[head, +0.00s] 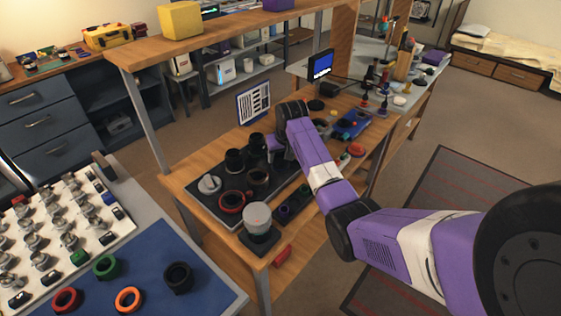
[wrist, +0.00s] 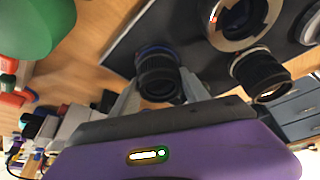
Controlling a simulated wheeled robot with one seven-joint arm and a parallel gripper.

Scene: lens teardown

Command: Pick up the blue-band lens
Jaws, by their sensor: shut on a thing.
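The blue-band lens (wrist: 157,66) is a black barrel with a blue ring at its top, seen in the wrist view. My gripper (wrist: 160,92) is shut on it, with one finger on each side of the barrel. The lens is over or at the edge of the dark tray (wrist: 120,52); I cannot tell whether it touches the tray. In the head view my gripper (head: 274,146) is over the back right of the tray (head: 208,216), and the held lens cannot be clearly picked out there.
Other lenses stand on the tray, among them a red-ringed one (head: 231,202) and a black one (head: 234,160). A framed chart (head: 254,103) stands behind. In the wrist view a large green object (wrist: 35,25) is at upper left.

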